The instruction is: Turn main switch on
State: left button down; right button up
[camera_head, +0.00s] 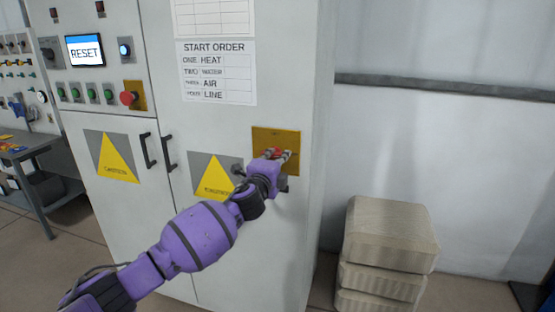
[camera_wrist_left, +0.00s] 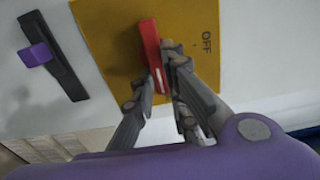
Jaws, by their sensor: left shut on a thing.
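The main switch is a red handle (camera_head: 273,153) on a yellow plate (camera_head: 276,136) at the right of the grey cabinet front. In the left wrist view the red handle (camera_wrist_left: 151,43) stands out from the yellow plate (camera_wrist_left: 110,35), with the word OFF to its right. My left gripper (camera_head: 280,158) is at the plate, its fingers shut on the red handle. In the left wrist view its fingers (camera_wrist_left: 160,85) are on either side of the handle and hide its lower part. My right gripper is not in view.
The cabinet (camera_head: 120,215) has a RESET screen (camera_head: 85,51), several buttons, black door handles (camera_head: 148,151) and a START ORDER sheet (camera_head: 217,73). Stacked beige blocks (camera_head: 390,230) stand on the floor at the right. A grey table (camera_head: 38,160) is at the far left.

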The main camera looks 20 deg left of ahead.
pick_arm(q)
jog(key=c, duration=1.8)
grip_release()
jog(key=shift+o, duration=0.2)
jog(key=shift+s, duration=0.1)
jog(key=s, duration=1.1)
jog(key=shift+s+a, duration=0.25)
jog(key=shift+s, duration=0.15)
